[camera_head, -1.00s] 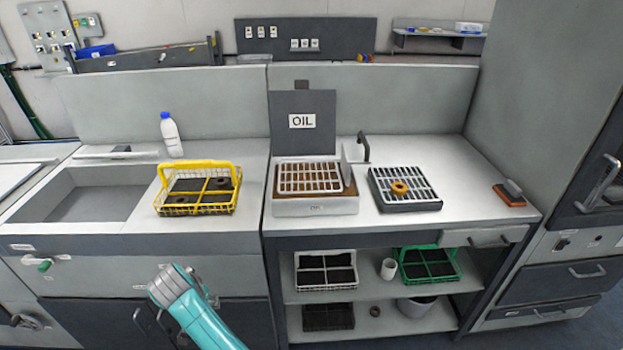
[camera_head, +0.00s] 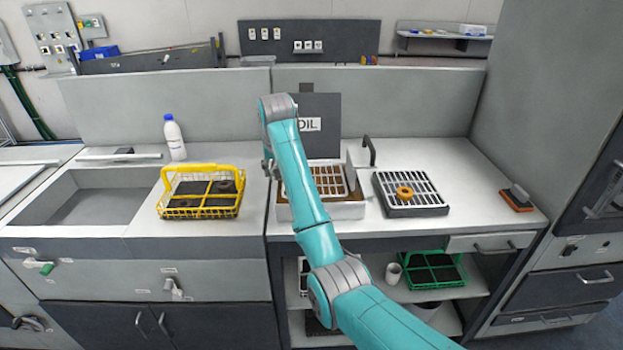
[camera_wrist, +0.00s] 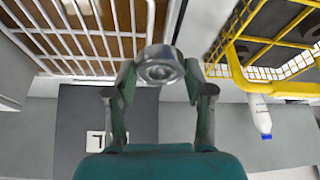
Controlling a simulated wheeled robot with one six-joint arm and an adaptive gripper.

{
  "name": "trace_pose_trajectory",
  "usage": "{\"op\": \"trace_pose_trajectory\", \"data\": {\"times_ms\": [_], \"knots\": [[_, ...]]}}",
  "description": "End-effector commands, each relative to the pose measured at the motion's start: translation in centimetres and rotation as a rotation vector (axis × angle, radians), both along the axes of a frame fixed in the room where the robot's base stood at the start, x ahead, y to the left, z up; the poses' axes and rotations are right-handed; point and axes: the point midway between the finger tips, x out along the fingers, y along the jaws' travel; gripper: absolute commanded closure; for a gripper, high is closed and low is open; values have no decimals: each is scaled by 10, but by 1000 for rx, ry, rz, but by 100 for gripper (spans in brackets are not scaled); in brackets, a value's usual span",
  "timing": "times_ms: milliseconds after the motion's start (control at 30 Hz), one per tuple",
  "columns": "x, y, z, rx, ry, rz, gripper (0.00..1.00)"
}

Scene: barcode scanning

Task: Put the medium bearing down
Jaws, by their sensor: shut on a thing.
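A grey metal bearing (camera_wrist: 161,66), which I take to be the medium bearing, is held between the fingertips of my gripper (camera_wrist: 160,74) in the wrist view. My gripper is shut on it, above the counter between the oil bath (camera_wrist: 70,40) and the yellow basket (camera_wrist: 240,80). In the head view my arm crosses in front of the oil bath (camera_head: 350,211), and the held bearing is too small to make out. The yellow basket (camera_head: 198,212) stands left of my gripper with a dark ring (camera_head: 224,186) in it.
A slatted rack (camera_head: 430,207) right of the oil bath bears an orange ring (camera_head: 404,192). A white bottle (camera_head: 174,140) stands behind the yellow basket. A sink (camera_head: 85,207) lies at left. A brush (camera_head: 517,200) lies at far right. The shelf below holds a green basket (camera_head: 433,283).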

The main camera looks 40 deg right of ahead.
Motion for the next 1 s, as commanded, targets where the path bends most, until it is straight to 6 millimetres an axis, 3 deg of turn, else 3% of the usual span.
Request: {"op": "trace_pose_trajectory", "data": {"times_ms": [33, 200, 433, 567, 800, 1000], "knots": [[-2, -21, 12, 0, -3, 2, 87], [-12, -70, 40, 0, -2, 22, 87], [-19, -97, 55, 1, 1, 37, 87], [-19, -99, 44, 1, 2, 38, 87], [-19, -98, 3, 2, 3, 38, 87], [-19, -98, -14, 2, 1, 37, 87]]}}
